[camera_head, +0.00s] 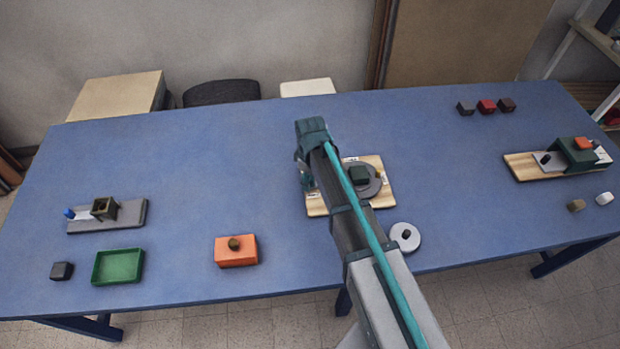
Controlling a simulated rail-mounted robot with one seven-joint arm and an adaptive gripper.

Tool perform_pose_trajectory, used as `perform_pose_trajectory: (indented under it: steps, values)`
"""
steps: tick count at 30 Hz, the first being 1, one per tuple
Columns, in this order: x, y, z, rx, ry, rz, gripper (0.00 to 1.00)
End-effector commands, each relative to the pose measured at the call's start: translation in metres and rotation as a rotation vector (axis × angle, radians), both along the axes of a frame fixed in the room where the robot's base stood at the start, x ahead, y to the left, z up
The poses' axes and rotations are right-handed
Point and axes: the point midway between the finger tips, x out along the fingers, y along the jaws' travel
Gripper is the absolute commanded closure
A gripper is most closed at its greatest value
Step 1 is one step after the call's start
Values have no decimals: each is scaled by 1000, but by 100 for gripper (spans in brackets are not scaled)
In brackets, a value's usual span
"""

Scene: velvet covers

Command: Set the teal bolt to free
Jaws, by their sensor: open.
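A wooden board (384,197) with small white labels lies at the middle of the table, partly hidden by my arm. On it is a round grey disc (372,188) with a dark green block (359,175) and a small orange-brown part at its right. On the right, another wooden board (522,168) carries a dark green housing (573,152) with an orange block on top and a light plate with a dark knob. I cannot tell which part is the teal bolt; the labels are too small to read. My gripper (306,180) hangs by the middle board's left side, open, its fingers partly hidden.
At left are a grey board (128,217) with a brown box and blue knob, a green tray (118,267), a dark block (62,271) and an orange block (236,252). A white disc (405,238) lies near my arm. Several small blocks are at right. The table's left-centre is clear.

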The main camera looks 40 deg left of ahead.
Motion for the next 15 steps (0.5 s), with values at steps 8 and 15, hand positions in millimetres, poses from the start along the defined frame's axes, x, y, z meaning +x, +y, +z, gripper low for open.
perform_pose_trajectory:
  steps: [8, 15]
  values:
    - [0, 0, 31, 1, -2, 0, 50]
    - [0, 0, 77, 2, -1, 0, 50]
